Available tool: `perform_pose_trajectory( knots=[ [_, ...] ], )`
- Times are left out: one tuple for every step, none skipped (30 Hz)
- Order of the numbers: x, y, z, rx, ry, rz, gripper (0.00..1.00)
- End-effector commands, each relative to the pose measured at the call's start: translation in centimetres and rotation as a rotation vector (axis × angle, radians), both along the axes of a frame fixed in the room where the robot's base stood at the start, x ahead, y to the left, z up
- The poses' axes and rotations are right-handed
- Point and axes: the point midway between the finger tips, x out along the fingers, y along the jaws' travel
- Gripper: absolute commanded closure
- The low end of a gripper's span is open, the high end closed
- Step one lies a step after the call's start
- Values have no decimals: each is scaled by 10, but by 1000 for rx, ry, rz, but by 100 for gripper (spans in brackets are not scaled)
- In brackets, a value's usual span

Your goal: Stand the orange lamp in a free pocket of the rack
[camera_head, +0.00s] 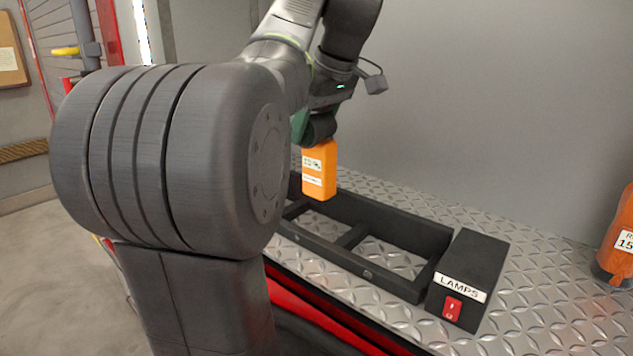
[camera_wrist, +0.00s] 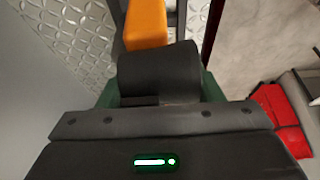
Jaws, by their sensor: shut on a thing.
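The orange lamp (camera_head: 319,172) hangs upright with white labels on its body. My gripper (camera_head: 316,125) is shut on the dark top part of the lamp. In the wrist view, the dark part sits between the green fingers of my gripper (camera_wrist: 160,92), with the orange body (camera_wrist: 146,22) beyond it. The black rack (camera_head: 395,228) lies on the metal deck. The lamp is over the rack's left part, its lower end in view in front of the back wall and apparently above the pockets. The right pocket and the one left of it look empty. My arm hides the rack's left end.
A black box marked LAMPS (camera_head: 474,270) with a red switch (camera_head: 451,308) adjoins the rack's right end. An orange container (camera_head: 616,245) stands at the far right. A grey wall (camera_head: 490,100) rises behind the deck.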

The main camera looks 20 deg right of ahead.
Motion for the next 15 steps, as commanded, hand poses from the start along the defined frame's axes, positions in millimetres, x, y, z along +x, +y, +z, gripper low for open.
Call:
perform_pose_trajectory(
  knots=[
    [0, 0, -8, 0, 0, -1, 100],
    [0, 0, -13, 1, 2, -1, 100],
    [0, 0, -18, 0, 0, 0, 100],
    [0, 0, -21, 0, 0, 0, 100],
    [0, 0, -23, 0, 0, 0, 100],
    [0, 0, -26, -1, -1, 1, 100],
    [0, 0, -27, 0, -1, 0, 100],
    [0, 0, -29, 0, -1, 0, 100],
    [0, 0, -32, 0, -1, 0, 100],
    [0, 0, -35, 0, 0, 0, 100],
    [0, 0, -39, 0, 0, -1, 100],
    [-1, 0, -45, 0, 0, 0, 100],
    [-1, 0, -50, 0, 1, 0, 100],
    [0, 0, -54, 0, 0, 0, 100],
    [0, 0, -59, 1, 0, 0, 100]
  ],
)
